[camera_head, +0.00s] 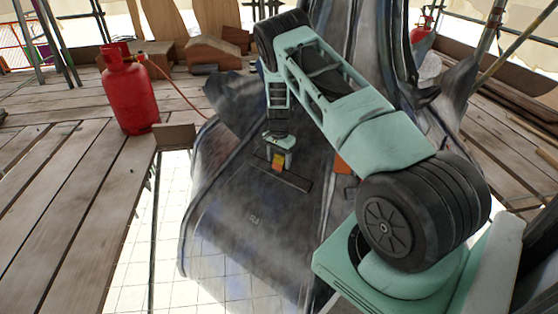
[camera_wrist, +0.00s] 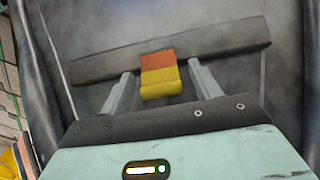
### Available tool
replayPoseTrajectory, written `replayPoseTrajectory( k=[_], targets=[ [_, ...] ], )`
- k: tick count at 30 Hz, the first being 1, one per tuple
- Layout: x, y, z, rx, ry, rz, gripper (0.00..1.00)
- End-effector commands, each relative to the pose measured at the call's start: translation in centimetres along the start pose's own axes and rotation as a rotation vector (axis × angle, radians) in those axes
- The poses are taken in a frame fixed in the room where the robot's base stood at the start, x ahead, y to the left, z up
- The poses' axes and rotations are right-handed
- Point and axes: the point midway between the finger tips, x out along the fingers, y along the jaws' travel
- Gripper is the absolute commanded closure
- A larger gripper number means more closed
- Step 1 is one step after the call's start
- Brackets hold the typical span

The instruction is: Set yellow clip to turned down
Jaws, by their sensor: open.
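The clip (camera_wrist: 160,75) is a small strip, orange at its upper part and yellow at its lower end. It lies over a dark flat bar (camera_wrist: 225,40) on the grey metal sheet. The yellow end is curled towards my gripper in the wrist view. My gripper (camera_wrist: 161,69) is open, with one finger on each side of the clip and a gap on both sides. In the head view the clip (camera_head: 277,161) shows just below my gripper (camera_head: 279,148). Whether the fingers reach the bar's surface I cannot tell.
A red gas cylinder (camera_head: 130,95) with a hose stands on wooden planks (camera_head: 60,200) at left. Another orange patch (camera_head: 342,164) shows on the metal sheet, partly behind my arm. Wooden blocks (camera_head: 213,52) and scaffold poles are at the back.

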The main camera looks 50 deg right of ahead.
Motion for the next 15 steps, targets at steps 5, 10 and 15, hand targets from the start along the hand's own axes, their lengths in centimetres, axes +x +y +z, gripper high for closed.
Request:
replayPoseTrajectory(
  k=[5,10,15],
  targets=[
    [0.0,-0.01,0.0,0.0,0.0,0.0,0.37],
    [-0.02,0.0,0.0,0.0,0.0,0.0,0.76],
    [0.0,0.01,-0.05,0.0,-0.004,0.0,0.82]
  ],
)
